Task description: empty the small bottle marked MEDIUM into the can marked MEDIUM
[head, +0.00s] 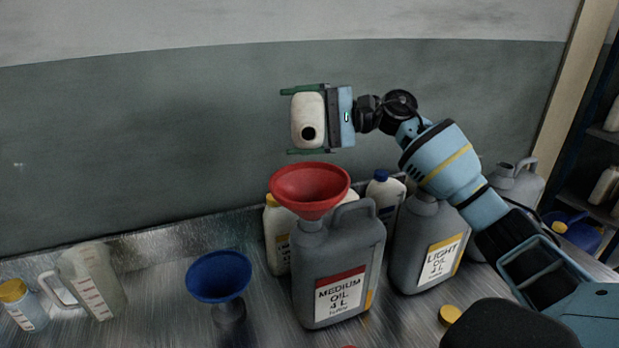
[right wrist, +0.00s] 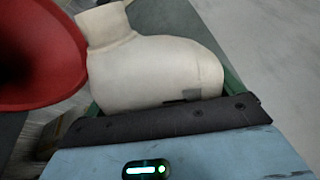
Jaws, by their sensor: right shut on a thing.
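My right gripper (head: 308,119) is shut on a small cream bottle (head: 306,128) and holds it in the air above a red funnel (head: 310,183). The bottle's dark open mouth faces the head camera, so the bottle is tipped over. Its label is hidden. In the right wrist view the bottle (right wrist: 155,72) lies between the fingers, its neck beside the red funnel (right wrist: 35,50). The funnel sits in the top of the grey can marked MEDIUM OIL 4 L (head: 338,265), which stands upright on the counter. I see no stream of oil. My left gripper is not in view.
A grey can marked LIGHT OIL (head: 428,240) stands to the right, another grey can (head: 518,186) behind it. Small bottles (head: 384,190) stand behind the cans. A blue funnel (head: 220,276), a clear jug (head: 92,280) and a yellow-capped bottle (head: 20,302) stand left. A yellow cap (head: 450,314) lies in front.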

